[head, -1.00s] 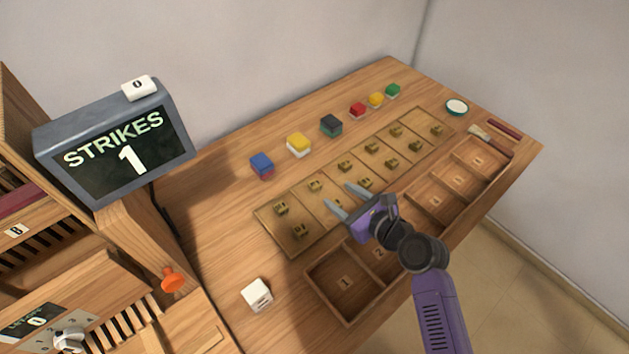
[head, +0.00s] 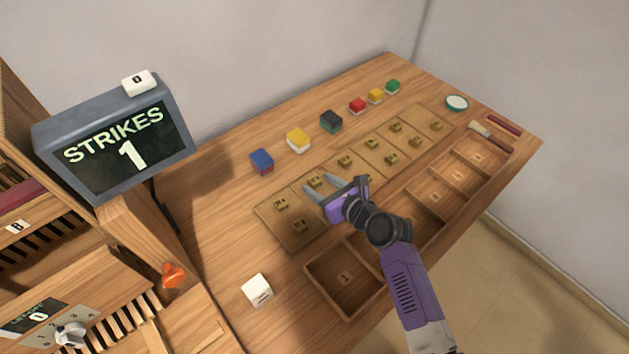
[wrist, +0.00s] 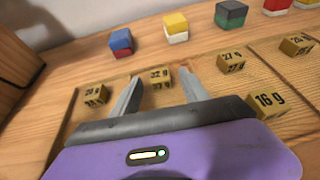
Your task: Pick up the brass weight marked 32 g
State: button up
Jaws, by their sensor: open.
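Several small brass weights sit on a wooden board (head: 268,212). In the wrist view, one brass weight (wrist: 160,78) lies between my finger lines, just beyond them; its label reads like 32 g or 22 g, too small to be sure. In the head view this looks like the weight (head: 315,180) by my fingertips. My gripper (head: 321,186) is open and empty over the board, and no finger visibly touches a weight. It also shows in the wrist view (wrist: 165,72). Neighbouring weights read 27 g (wrist: 231,62) and 16 g (wrist: 266,106).
Coloured blocks, including a blue and red one (head: 262,161), stand behind the board. A divided wooden tray (head: 318,287) lies in front, partly behind my arm. The strikes display (head: 120,145) stands at left.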

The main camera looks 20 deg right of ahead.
grip_shut()
jog(key=shift+r, duration=0.1)
dwell(0.3)
